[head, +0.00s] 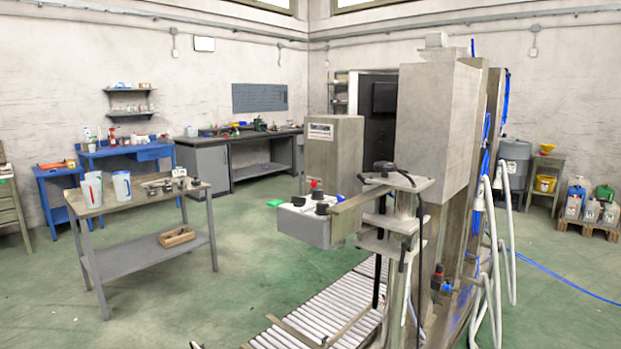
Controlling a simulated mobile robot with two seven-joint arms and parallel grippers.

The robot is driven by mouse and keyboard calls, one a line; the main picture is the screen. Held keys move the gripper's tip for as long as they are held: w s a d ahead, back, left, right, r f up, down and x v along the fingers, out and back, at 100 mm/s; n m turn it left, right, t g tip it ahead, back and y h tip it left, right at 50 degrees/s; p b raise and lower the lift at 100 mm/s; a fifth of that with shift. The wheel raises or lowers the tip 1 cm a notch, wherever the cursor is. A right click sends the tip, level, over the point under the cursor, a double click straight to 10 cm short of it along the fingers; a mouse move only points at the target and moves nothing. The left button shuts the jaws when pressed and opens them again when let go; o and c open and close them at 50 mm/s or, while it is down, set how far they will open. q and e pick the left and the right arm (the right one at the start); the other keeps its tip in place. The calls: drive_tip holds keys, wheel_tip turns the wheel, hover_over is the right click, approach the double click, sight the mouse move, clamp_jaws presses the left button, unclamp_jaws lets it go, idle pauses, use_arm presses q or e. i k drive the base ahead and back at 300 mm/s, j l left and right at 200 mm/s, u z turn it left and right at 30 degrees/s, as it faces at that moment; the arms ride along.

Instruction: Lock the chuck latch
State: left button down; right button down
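A tall grey machine (436,120) stands right of centre. I cannot pick out the chuck or its latch with certainty at this size. On the machine's front are stacked grey plates (400,181) with a black knob (384,167) and a black cable on top. A grey control box (312,226) with a red button, dark knobs and a green patch juts out to the left. A flat bar (358,200) runs from the box towards the plates. Neither of my grippers shows in the head view.
A roller conveyor (320,312) runs low in front of the machine. A metal table (136,204) with white jugs and small parts stands at left. White hoses (490,250) hang at the machine's right side. The green floor between table and conveyor is clear.

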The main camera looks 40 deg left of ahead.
sight(313, 184)
drive_tip(key=i+l+u, duration=0.35)
drive_tip(key=i+u, duration=0.15)
drive_tip(key=i, duration=0.15)
drive_tip(key=i+l+u, duration=0.45)
drive_tip(key=i+l, duration=0.1)
drive_tip(key=i, duration=0.05)
